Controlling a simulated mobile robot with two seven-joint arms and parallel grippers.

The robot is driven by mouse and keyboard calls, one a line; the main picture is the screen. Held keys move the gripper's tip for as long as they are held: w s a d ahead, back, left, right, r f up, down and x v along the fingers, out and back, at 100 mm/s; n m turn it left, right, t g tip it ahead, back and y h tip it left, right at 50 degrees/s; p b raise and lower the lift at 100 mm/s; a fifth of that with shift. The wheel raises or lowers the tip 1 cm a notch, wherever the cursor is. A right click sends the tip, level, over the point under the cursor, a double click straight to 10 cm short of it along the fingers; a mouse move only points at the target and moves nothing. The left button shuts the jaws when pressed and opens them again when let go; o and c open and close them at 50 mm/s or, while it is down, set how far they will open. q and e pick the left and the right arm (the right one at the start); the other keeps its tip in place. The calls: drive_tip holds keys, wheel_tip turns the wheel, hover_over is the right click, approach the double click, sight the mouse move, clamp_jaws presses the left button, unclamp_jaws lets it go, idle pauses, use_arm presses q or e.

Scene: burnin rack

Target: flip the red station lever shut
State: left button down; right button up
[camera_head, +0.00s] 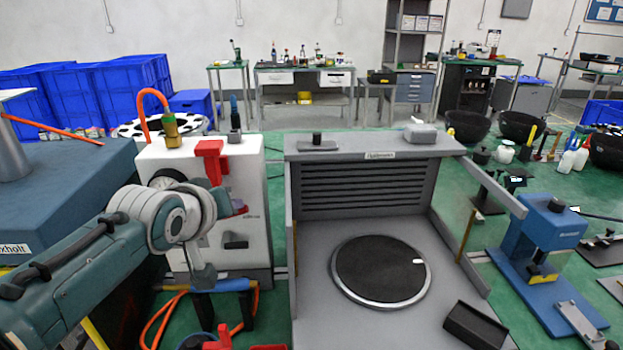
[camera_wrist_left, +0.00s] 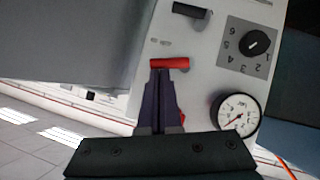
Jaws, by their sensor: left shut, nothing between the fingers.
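The white station (camera_head: 250,170) stands at left centre in the head view. A red bracket-like part (camera_head: 210,158) is on its upper front, and a smaller red piece (camera_head: 240,210) shows lower, beside my left gripper (camera_head: 226,213). In the left wrist view the red lever's short bar (camera_wrist_left: 170,63) lies across the station's front panel. My left gripper's dark fingers (camera_wrist_left: 160,74) are together and empty, with their tips at the bar; I cannot tell whether they touch it. More red shows behind the fingers. My arm hides part of the station's front. My right gripper is not in view.
A black handle (camera_wrist_left: 191,10), a numbered knob (camera_wrist_left: 257,42) and a round gauge (camera_wrist_left: 238,113) are close to the lever. The grey open chamber (camera_head: 365,200) stands just right of the station. Orange hose (camera_head: 165,318) and a blue-topped stand (camera_head: 220,286) are below.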

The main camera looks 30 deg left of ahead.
use_arm(q)
drive_tip(key=shift+w+d+f, duration=0.2)
drive_tip(key=shift+d+f, duration=0.1)
drive_tip(key=shift+d, duration=0.05)
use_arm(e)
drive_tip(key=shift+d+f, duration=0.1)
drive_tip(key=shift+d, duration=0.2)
use_arm(q)
drive_tip(key=shift+w, duration=0.1)
idle(0.4)
